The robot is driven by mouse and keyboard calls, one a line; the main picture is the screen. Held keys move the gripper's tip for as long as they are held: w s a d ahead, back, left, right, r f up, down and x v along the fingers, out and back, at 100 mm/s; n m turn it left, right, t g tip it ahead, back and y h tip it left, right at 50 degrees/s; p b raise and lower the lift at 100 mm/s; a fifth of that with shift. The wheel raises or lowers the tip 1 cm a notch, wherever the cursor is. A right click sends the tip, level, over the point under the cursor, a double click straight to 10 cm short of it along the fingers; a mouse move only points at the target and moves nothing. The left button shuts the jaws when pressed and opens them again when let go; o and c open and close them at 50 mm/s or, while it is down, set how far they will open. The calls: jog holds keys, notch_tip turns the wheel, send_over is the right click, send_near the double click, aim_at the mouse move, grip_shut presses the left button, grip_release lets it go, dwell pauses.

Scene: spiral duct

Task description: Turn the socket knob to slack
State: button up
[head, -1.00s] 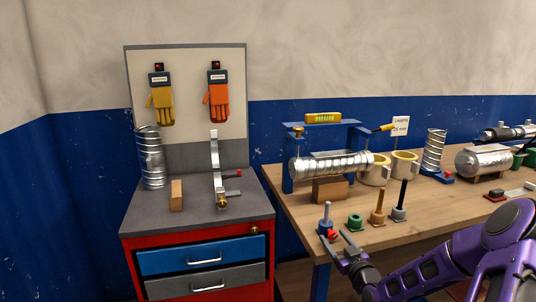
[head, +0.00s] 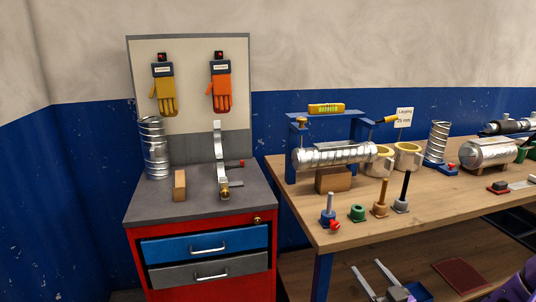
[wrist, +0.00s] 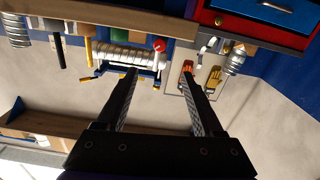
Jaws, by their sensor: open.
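The blue socket (head: 328,216) stands at the table's front left corner with a grey rod upright in it. Its red knob (head: 335,225) sticks out at the lower right side; whether it is tight or slack cannot be told. In the tilted, upside-down wrist view, the red knob (wrist: 158,45) shows beyond and between my fingertips. My gripper (head: 367,268) is open and empty, low in front of the table edge and apart from the socket. Both fingers of my gripper (wrist: 160,72) show in the wrist view with nothing between them.
A green socket (head: 357,213), a brown socket (head: 380,209) and a grey socket (head: 401,205) stand in a row to the right. Behind them, a spiral duct (head: 335,155) lies under a blue frame. A red cabinet (head: 200,230) stands left, across a gap.

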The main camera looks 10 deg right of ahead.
jog(key=w+a+r+n+g+y, duration=0.1)
jog(key=w+a+n+g+y, duration=0.15)
jog(key=w+n, duration=0.3)
jog(key=w+a+r+n+g+y, duration=0.2)
jog(key=w+a+n+y, duration=0.15)
jog(key=w, duration=0.25)
jog(key=w+a+r+n+y, duration=0.1)
jog(key=w+a+r+n, duration=0.3)
jog(key=a+r, duration=0.4)
jog(key=w+a+r+n+g+y, duration=0.1)
jog(key=w+a+r+n, duration=0.4)
jog(key=r, duration=0.9)
jog(key=a, duration=0.3)
jog(key=shift+a+r+n+y+b, duration=0.2)
jog(key=shift+a+n+y+b, duration=0.1)
jog(key=shift+y+b, duration=0.1)
jog(key=shift+g, duration=0.25)
